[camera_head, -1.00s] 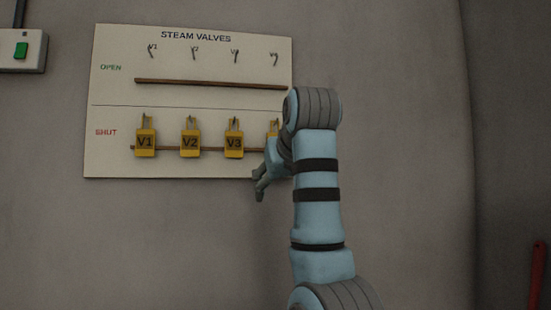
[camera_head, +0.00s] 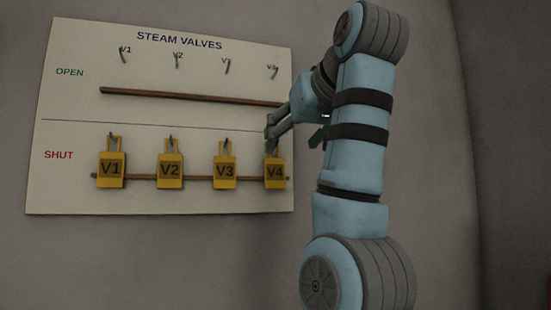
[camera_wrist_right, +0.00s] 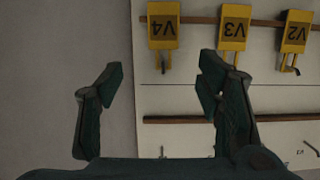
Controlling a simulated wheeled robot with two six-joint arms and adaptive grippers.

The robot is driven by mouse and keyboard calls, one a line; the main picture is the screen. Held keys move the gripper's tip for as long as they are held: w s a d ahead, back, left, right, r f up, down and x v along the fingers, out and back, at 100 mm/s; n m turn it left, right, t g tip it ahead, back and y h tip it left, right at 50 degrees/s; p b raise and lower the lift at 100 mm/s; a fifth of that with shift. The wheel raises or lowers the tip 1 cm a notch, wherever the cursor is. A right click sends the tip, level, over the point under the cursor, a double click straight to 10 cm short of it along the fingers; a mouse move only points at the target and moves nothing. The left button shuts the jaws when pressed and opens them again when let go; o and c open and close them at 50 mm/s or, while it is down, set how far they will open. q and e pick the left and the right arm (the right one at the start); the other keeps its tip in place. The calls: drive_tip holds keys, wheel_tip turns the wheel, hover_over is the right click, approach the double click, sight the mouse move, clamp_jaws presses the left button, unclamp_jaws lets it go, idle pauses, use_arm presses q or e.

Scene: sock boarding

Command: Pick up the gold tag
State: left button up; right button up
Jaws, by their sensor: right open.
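Several gold tags hang on hooks in the SHUT row of the board: V1 (camera_head: 111,170), V2 (camera_head: 170,171), V3 (camera_head: 225,172) and V4 (camera_head: 275,174). In the right wrist view, V4 (camera_wrist_right: 163,27), V3 (camera_wrist_right: 234,28) and V2 (camera_wrist_right: 295,32) appear upside down. My right gripper (camera_head: 280,134) is open and empty, near the top of V4 in the head view. In the wrist view its spread fingers (camera_wrist_right: 158,82) are apart from V4, which lies beyond the gap between them. My left gripper is not in view.
The STEAM VALVES board (camera_head: 75,125) is on a grey wall. Its OPEN row has several empty hooks above a brown rail (camera_head: 190,97). A second brown rail (camera_head: 198,177) runs behind the tags. Bare wall (camera_head: 140,260) lies below the board.

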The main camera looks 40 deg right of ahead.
sight(275, 161)
drive_tip(key=p+x, duration=0.1)
drive_tip(key=x, duration=0.2)
drive_tip(key=p+x, duration=0.1)
drive_tip(key=x, duration=0.1)
drive_tip(key=p+x, duration=0.2)
drive_tip(key=x, duration=0.1)
drive_tip(key=shift+w+a, duration=0.2)
drive_tip(key=shift+w, duration=0.25)
drive_tip(key=shift+d+f, duration=0.1)
drive_tip(key=shift+s, duration=0.25)
drive_tip(key=shift+c, duration=0.6)
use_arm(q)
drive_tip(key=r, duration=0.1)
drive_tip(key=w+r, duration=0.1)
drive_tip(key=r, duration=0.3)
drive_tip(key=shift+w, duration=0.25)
use_arm(e)
drive_tip(key=c, duration=0.8)
